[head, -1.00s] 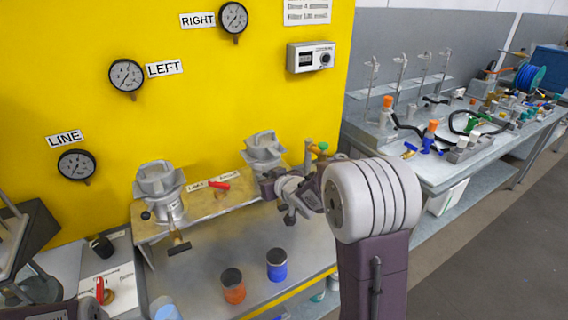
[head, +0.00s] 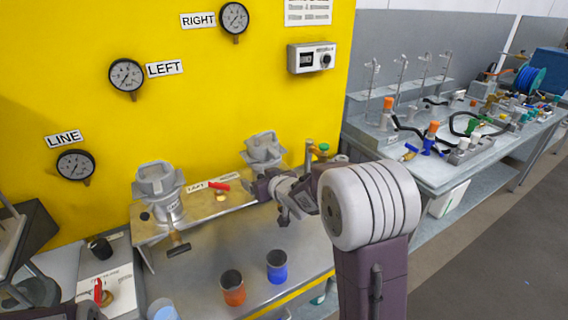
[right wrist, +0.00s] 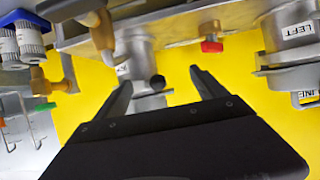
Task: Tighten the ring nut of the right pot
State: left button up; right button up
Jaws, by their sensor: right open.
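The right pot (head: 264,152) stands at the right end of the metal shelf, with its grey lugged ring nut (head: 262,139) on top. My right gripper (head: 262,186) is open just in front of and below it, hiding the pot's lower part. In the right wrist view, turned upside down, the pot's grey body (right wrist: 138,50) shows beyond and between the two open fingers (right wrist: 160,82). I cannot tell whether a finger touches it; nothing is held. The left pot (head: 160,190) stands at the shelf's left end. My left gripper cannot be made out.
A red-handled valve (head: 219,187) lies between the pots. A dark-tipped handle (head: 178,246) sticks out below the left pot. A green-topped fitting (head: 322,149) is right of the right pot.

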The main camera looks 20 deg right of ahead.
jog(key=p+v, duration=0.2)
jog(key=v, duration=0.5)
jog(key=shift+p, duration=0.3)
jog(key=shift+d, duration=0.1)
jog(key=s+a+f+g, duration=0.3)
jog(key=s+a+f, duration=0.1)
jog(key=a, duration=0.1)
jog(key=s+f+g, duration=0.4)
jog(key=s+f, duration=0.1)
jog(key=s, duration=0.4)
jog(key=s+f+g, duration=0.5)
jog(key=s, duration=0.4)
jog(key=shift+s+f+m+p, duration=0.3)
jog(key=shift+m+p, duration=0.1)
